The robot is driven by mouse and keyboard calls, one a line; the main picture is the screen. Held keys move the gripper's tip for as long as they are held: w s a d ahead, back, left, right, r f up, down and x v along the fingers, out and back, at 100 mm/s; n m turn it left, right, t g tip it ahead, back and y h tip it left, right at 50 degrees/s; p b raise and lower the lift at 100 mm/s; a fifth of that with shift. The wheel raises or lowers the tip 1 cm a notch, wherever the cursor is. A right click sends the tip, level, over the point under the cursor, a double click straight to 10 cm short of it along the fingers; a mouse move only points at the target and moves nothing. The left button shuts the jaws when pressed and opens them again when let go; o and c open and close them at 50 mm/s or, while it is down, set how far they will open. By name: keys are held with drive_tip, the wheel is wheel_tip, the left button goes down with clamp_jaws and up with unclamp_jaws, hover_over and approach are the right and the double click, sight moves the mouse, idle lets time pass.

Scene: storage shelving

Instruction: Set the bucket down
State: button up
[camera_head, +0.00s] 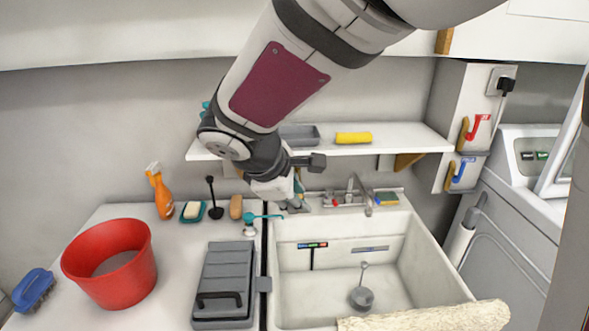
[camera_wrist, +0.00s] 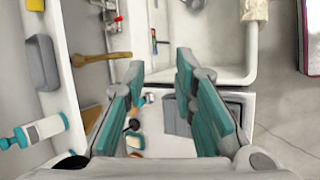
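The red bucket (camera_head: 128,283) stands upright on the counter at the left in the head view. Its open top shows and it looks empty. I cannot make it out in the wrist view. My gripper (camera_head: 295,200) hangs near the back edge of the sink, well to the right of the bucket and apart from it. In the wrist view my gripper (camera_wrist: 160,72) has its two teal-padded fingers spread, with nothing held between them.
The sink (camera_head: 432,262) fills the right of the counter, holding a grey ladle-like thing (camera_head: 362,296). A grey case (camera_head: 222,280) lies between bucket and sink. An orange spray bottle (camera_head: 161,195) and blue brush (camera_head: 33,288) stand near the bucket. A shelf (camera_head: 400,145) runs behind my arm.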

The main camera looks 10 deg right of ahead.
drive_tip(key=s+d+r+m+g+y, duration=0.2)
drive_tip(key=s+d+r+m, duration=0.2)
drive_tip(key=s+d+m, duration=0.6)
drive_tip(key=s+d+m+y, duration=0.1)
drive_tip(key=s+m, duration=0.3)
drive_tip(key=s, duration=1)
drive_tip(key=shift+r+m+t+y, duration=0.2)
drive_tip(key=shift+m+t+y, duration=0.2)
drive_tip(key=shift+y, duration=0.5)
drive_tip(key=shift+d, duration=0.1)
